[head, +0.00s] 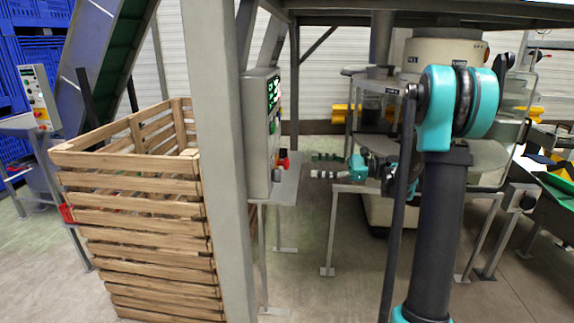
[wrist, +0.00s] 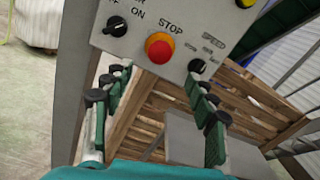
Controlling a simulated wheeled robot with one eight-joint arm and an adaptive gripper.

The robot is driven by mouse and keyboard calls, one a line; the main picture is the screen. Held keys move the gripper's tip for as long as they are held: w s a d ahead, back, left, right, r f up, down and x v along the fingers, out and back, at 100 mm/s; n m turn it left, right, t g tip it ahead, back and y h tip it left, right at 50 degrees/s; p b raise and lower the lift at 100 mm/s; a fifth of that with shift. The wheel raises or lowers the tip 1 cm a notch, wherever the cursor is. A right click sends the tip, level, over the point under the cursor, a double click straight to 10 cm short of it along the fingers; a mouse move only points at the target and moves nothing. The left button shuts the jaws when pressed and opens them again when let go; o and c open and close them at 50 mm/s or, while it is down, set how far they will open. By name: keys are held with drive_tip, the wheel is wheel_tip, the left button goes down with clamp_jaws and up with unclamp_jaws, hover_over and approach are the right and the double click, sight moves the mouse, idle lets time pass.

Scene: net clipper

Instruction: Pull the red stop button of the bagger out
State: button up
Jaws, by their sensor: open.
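The red stop button (wrist: 159,46) sits in a yellow-orange ring under the word STOP on a grey control panel (wrist: 135,47) in the wrist view. In the head view the red button (head: 284,161) sticks out from the right side of the control box (head: 261,130). My gripper (wrist: 156,100) is open and empty, its green-padded fingers spread below the button in the wrist picture. In the head view my gripper (head: 318,165) is to the right of the button, with a gap between them.
Black knobs (wrist: 116,25) flank the button on the panel. A grey post (head: 228,150) and a wooden slatted crate (head: 150,215) stand left of the box. A small metal shelf (head: 283,190) lies below it. Another control box (head: 38,98) stands far left.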

sight(287, 164)
drive_tip(key=a, duration=1.1)
drive_tip(key=shift+w, duration=0.15)
